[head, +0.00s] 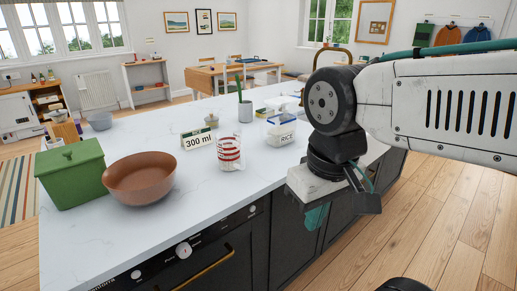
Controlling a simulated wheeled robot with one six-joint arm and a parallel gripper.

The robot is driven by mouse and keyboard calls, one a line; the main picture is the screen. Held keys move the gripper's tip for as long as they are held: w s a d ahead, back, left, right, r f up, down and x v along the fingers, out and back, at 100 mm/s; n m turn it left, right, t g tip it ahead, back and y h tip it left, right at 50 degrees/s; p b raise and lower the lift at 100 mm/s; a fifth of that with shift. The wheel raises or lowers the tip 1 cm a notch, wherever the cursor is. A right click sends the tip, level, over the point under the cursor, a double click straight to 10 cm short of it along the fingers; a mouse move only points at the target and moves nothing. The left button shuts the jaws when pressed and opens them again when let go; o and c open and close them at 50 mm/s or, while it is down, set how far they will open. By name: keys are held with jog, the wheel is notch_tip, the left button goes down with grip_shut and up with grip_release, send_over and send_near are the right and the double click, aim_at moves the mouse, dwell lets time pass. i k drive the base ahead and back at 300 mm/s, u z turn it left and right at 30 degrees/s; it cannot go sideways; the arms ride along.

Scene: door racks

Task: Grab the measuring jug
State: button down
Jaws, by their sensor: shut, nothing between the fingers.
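The measuring jug (229,154) is clear with red markings. It stands upright on the white marble counter, near the front edge and in front of a "300 ml" card (199,139). My gripper (336,190) is to the right of the jug, over the counter's front right edge, and apart from it. It is shut and empty. My wrist hides part of its fingers and the counter behind it.
A brown bowl (140,179) and a green lidded box (72,175) stand left of the jug. A grey cup (245,111) is behind. The counter (190,215) is clear in front.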

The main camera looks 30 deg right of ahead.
aim_at(231, 154)
jog(key=z, duration=0.15)
jog(key=i, duration=0.95)
jog(key=u, duration=0.05)
jog(key=k, duration=1.2)
jog(key=u, duration=0.2)
jog(key=i, duration=0.8)
jog(key=z, duration=0.3)
